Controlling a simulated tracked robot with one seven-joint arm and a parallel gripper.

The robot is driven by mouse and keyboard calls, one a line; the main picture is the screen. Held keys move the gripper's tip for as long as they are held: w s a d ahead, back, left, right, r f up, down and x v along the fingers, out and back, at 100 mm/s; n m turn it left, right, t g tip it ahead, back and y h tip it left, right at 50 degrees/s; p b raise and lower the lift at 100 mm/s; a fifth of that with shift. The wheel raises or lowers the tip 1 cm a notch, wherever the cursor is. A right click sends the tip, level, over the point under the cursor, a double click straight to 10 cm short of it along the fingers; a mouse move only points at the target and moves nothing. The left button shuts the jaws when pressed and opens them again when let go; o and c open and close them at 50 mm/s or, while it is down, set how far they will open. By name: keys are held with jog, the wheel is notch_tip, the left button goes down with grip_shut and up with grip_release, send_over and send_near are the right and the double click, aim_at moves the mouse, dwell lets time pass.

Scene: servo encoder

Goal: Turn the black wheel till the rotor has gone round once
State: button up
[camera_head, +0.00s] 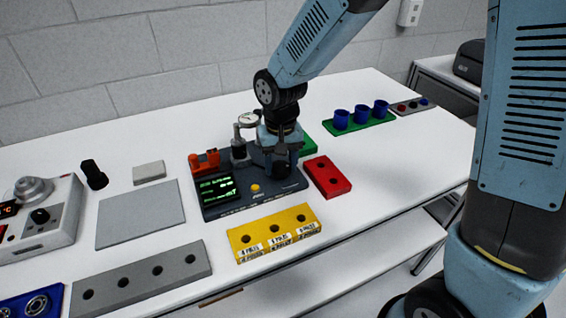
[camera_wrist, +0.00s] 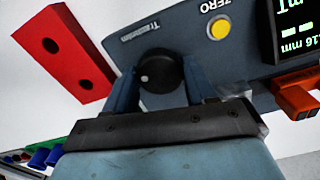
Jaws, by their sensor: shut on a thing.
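The black wheel (camera_wrist: 160,73) is a round knob with a small white mark on its left side in the wrist view. It sits on a dark grey-blue instrument (camera_head: 243,204), which also shows in the wrist view (camera_wrist: 200,60). My gripper (camera_wrist: 158,80) is shut on the wheel, with one finger on each side. In the head view my gripper (camera_head: 283,160) reaches down over the right part of the instrument and partly hides the wheel. The instrument has a green-lettered display (camera_head: 217,187) and a yellow ZERO button (camera_head: 255,188). I cannot make out the rotor.
A red block (camera_head: 327,177) lies close to the instrument's right, and a yellow block (camera_head: 274,234) in front. An orange part (camera_head: 206,161) and a dial gauge (camera_head: 248,119) stand at the instrument's back. Blue cups (camera_head: 361,115) stand farther right.

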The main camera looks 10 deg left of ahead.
aim_at(281, 166)
jog(key=shift+w+m, duration=0.1)
jog(key=shift+m, duration=0.6)
jog(key=o, duration=1)
notch_tip(281, 166, up, 14)
jog(key=shift+f, duration=0.15)
